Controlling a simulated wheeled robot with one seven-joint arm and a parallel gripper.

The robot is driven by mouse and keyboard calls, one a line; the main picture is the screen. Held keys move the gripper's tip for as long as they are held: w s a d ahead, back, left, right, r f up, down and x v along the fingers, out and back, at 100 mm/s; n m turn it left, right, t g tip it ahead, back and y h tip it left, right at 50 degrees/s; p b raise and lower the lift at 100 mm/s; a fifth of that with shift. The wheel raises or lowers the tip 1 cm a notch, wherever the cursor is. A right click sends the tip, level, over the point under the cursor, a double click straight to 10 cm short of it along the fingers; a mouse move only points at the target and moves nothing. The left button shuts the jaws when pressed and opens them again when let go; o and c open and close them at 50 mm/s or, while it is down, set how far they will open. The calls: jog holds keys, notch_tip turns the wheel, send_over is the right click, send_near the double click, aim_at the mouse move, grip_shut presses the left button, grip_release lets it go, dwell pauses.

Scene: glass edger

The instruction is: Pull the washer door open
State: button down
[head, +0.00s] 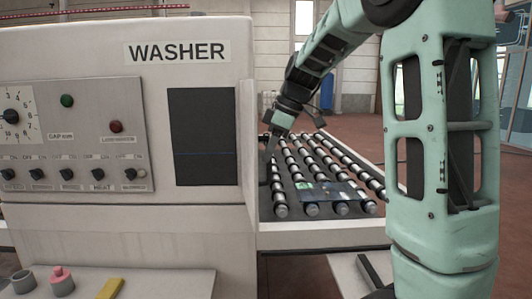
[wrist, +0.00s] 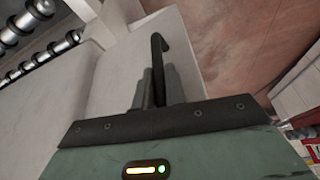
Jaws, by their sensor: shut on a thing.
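The washer (head: 190,30) is a large off-white cabinet with a WASHER label, filling the left of the head view. In the wrist view my gripper (wrist: 155,90) is shut on a black bent bar handle (wrist: 158,48). The handle stands in front of a plain pale panel (wrist: 205,75), which looks like the washer door. In the head view the door's face and handle are not clearly visible. I cannot tell how far it stands open.
A roller conveyor (head: 325,165) extends right of the washer, with a dark glass sheet (head: 328,192) on it. Rollers (wrist: 30,70) also show in the wrist view. A control panel (head: 75,135) is on the washer front. A yellow block (head: 110,288) lies on the front ledge.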

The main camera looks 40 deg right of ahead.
jog(key=shift+w+d+r, duration=0.1)
jog(key=shift+r, duration=0.1)
jog(key=c, duration=1.5)
grip_release()
jog(key=shift+f, duration=0.15)
jog(key=shift+o, duration=0.2)
jog(key=v, duration=1.7)
jog(key=shift+r+b, duration=0.2)
jog(key=shift+b, duration=0.25)
